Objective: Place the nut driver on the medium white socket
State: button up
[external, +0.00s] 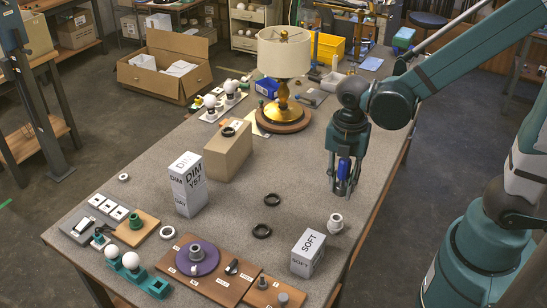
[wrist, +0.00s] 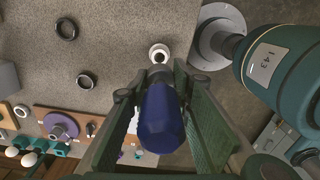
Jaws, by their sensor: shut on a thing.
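The nut driver with a blue handle (external: 343,168) is held upright between the fingers of my gripper (external: 345,188), above the right side of the table. In the wrist view the blue handle (wrist: 162,122) fills the space between the fingers, and its far end points toward the white socket. A white socket (external: 336,222) stands on the table, in front of and below my gripper; it also shows in the wrist view (wrist: 159,53) just beyond the driver's end. The driver appears apart from the socket. The driver's tip is partly hidden by the fingers.
A white SOFT box (external: 308,252) stands near the socket. Two black rings (external: 262,231) lie to its left. A tall DIM box (external: 187,184), a cardboard block (external: 228,151) and a lamp (external: 284,60) stand farther off. Wooden boards with parts (external: 190,265) line the front edge.

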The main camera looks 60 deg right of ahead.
jog(key=shift+f, duration=0.1)
send_near(335, 224)
jog(key=shift+w+d+f+b, duration=0.15)
jog(key=shift+d+b, duration=0.1)
jog(key=shift+d, duration=0.2)
jog(key=shift+s+d+f+b, duration=0.1)
jog(key=shift+d+f+b, duration=0.1)
jog(key=shift+d, duration=0.2)
jog(key=shift+w+f+b, duration=0.1)
jog(key=shift+f+b, duration=0.25)
jog(key=shift+f, duration=1.7)
jog(key=shift+f+b, duration=0.4)
jog(key=shift+b, duration=0.05)
jog(key=o, duration=0.9)
jog(key=shift+r, duration=0.15)
